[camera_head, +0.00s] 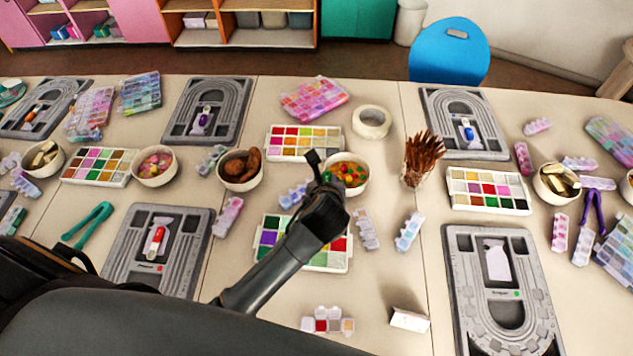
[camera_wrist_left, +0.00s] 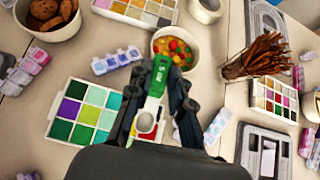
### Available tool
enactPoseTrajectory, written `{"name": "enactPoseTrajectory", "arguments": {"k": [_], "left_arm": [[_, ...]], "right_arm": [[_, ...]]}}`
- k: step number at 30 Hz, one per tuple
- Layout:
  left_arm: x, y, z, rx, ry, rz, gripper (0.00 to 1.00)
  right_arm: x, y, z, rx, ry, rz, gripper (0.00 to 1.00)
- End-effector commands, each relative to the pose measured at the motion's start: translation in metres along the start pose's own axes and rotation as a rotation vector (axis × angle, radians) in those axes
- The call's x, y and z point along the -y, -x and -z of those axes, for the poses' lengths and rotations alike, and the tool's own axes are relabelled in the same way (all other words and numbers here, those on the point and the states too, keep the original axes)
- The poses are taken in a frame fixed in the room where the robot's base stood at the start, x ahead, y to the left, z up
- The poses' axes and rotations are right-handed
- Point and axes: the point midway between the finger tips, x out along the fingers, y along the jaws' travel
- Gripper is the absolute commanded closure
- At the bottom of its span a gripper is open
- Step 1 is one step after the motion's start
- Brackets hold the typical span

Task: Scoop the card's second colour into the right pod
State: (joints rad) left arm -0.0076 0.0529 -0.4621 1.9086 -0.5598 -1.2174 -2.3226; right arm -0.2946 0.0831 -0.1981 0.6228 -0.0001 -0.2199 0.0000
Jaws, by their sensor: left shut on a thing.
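My left gripper (camera_head: 322,172) is over the table between the front bead tray and the candy bowl. In the left wrist view my left gripper (camera_wrist_left: 158,92) is shut on a green scoop (camera_wrist_left: 155,78) with a pale round end. The front bead tray (camera_head: 268,222) has several colours, with greens, purple, white and red showing; my arm covers part of it. It also shows in the left wrist view (camera_wrist_left: 108,118). Pale lidded pods lie right of it, a left one (camera_head: 366,228) and a right one (camera_head: 409,231). A small white folded card (camera_head: 409,320) stands near the front; its face is unreadable.
A bowl of coloured candies (camera_head: 356,164) and a cup of brown sticks (camera_head: 418,180) stand behind. A pod with reddish cells (camera_head: 328,321) is at front. Table between the pods and that board is clear.

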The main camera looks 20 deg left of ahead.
Motion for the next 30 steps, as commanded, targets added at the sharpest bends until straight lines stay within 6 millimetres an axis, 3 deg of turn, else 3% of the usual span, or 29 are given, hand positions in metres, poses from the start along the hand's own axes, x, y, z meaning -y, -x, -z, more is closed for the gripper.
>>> {"name": "enactPoseTrajectory", "arguments": {"k": [1,3,7,12,17,30], "left_arm": [[0.002,-0.009,0.005,-0.029,-0.017,0.008,1.0],[0.002,-0.027,0.022,-0.057,-0.029,0.023,1.0],[-0.001,-0.051,0.05,-0.098,-0.039,0.035,1.0],[-0.006,-0.066,0.074,-0.126,-0.039,0.037,1.0],[-0.007,-0.071,0.083,-0.126,-0.038,0.038,1.0],[-0.007,-0.073,0.093,-0.062,-0.038,0.042,1.0]], "right_arm": [[-0.001,0.021,0.001,0.002,-0.001,-0.001,0.6],[-0.001,0.032,0.002,0.002,-0.001,-0.001,0.6],[-0.001,0.048,-0.001,0.008,-0.001,0.0,0.6],[0.0,0.056,-0.006,0.015,-0.001,0.002,0.6],[0.001,0.053,-0.006,0.015,0.0,0.002,0.6],[0.008,0.022,-0.003,0.007,0.0,0.01,0.6]]}}
